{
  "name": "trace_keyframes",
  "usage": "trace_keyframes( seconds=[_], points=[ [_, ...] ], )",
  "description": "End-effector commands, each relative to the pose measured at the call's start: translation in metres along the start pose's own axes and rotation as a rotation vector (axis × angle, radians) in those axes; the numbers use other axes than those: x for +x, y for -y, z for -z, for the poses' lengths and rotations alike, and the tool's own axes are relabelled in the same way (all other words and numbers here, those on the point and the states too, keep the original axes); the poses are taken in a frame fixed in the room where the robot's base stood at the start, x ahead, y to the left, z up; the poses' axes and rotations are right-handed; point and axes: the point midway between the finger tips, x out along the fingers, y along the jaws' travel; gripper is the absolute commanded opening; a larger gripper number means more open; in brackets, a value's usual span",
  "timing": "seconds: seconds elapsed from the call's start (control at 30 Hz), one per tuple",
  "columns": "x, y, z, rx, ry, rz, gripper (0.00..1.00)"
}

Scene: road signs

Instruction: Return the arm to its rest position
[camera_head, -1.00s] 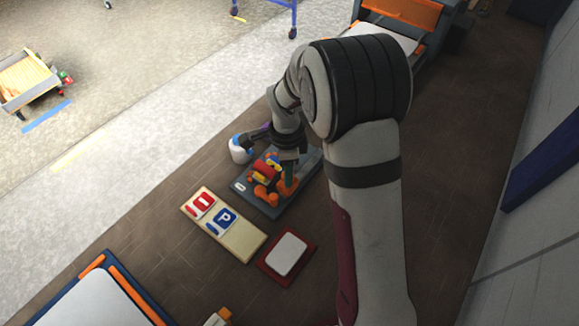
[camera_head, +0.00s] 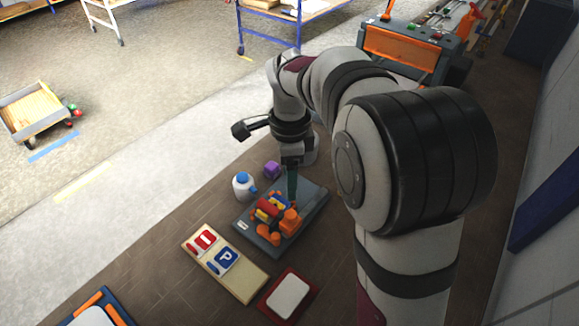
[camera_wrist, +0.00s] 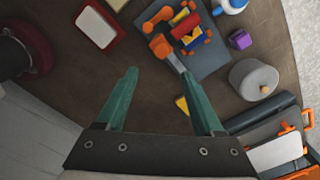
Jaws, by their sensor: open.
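My gripper (camera_wrist: 162,100) is open in the wrist view, its two green fingers spread apart with nothing between them. In the head view my gripper (camera_head: 291,182) points down above the back part of a dark grey tray (camera_head: 312,205), partly hidden by my own arm. The tray carries several small orange, red, yellow and blue pieces (camera_head: 276,211). A pale board (camera_head: 247,276) in front holds a red sign (camera_head: 203,240) and a blue P sign (camera_head: 223,260). The tray also shows at the top of the wrist view (camera_wrist: 215,52), ahead of the fingers.
A white-and-blue bottle (camera_head: 243,185) and a purple block (camera_head: 272,170) stand left of the tray. A red-framed white plate (camera_head: 289,296) lies in front. A grey round-lidded container (camera_wrist: 252,78) shows in the wrist view. An orange-and-grey machine (camera_head: 405,50) stands at the back.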

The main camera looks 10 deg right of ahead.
Motion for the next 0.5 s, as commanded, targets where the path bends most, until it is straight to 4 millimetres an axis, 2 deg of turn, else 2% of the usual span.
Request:
trace_keyframes(
  seconds=[0.1, 0.2, 0.5],
  points=[
    [-0.021, 0.001, 0.000, 0.000, 0.000, 0.002, 0.69],
    [-0.029, 0.000, 0.000, 0.000, 0.000, 0.001, 0.69],
    [-0.031, 0.000, 0.000, 0.000, 0.000, -0.001, 0.69]
  ],
)
